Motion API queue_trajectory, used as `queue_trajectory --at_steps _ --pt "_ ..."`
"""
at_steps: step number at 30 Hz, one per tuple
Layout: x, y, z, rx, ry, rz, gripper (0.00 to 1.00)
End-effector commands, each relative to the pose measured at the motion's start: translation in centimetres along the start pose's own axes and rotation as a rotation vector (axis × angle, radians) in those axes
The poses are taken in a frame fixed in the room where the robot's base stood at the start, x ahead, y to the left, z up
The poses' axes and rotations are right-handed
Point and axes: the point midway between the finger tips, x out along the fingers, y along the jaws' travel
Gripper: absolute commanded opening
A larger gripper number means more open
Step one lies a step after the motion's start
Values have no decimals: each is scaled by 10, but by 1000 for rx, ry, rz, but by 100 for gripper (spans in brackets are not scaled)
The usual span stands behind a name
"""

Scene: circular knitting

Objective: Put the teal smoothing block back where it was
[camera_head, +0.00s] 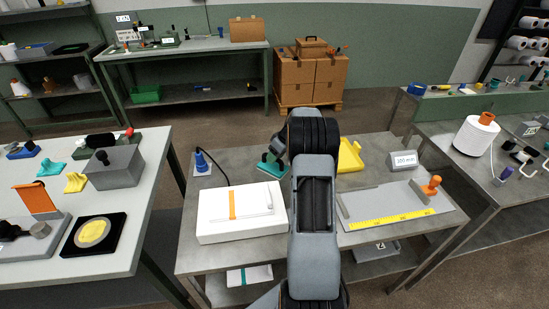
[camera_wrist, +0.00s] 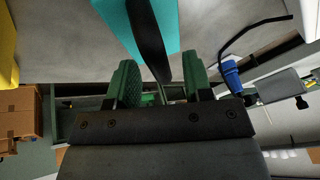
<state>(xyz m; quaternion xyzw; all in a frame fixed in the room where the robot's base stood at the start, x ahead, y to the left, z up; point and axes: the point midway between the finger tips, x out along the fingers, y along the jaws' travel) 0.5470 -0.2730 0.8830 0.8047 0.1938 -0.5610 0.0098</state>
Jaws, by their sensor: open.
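The teal smoothing block (camera_head: 270,167) sits on the middle grey table, just behind the white box and partly hidden by my arm. In the wrist view the teal block (camera_wrist: 112,12) is at the top, with a dark handle (camera_wrist: 150,40) standing out from it. My gripper (camera_wrist: 158,68) has its green fingers apart, with the end of the dark handle between them. I see no finger clearly closed against it. In the head view most of my gripper is hidden behind my wrist.
A white box (camera_head: 212,217) with an orange strip lies in front. A blue tool (camera_head: 201,161) with a black cable is to the left. A yellow tray (camera_head: 349,155) and a plate with a yellow ruler (camera_head: 390,219) are to the right. Another teal piece (camera_head: 50,167) lies on the left table.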

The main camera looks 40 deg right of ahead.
Motion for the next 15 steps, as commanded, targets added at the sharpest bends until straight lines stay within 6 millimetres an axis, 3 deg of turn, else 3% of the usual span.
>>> queue_trajectory --at_steps 9,15 --pt "-62 1 0 0 2 4 46" --pt "-92 0 0 0 1 2 46"
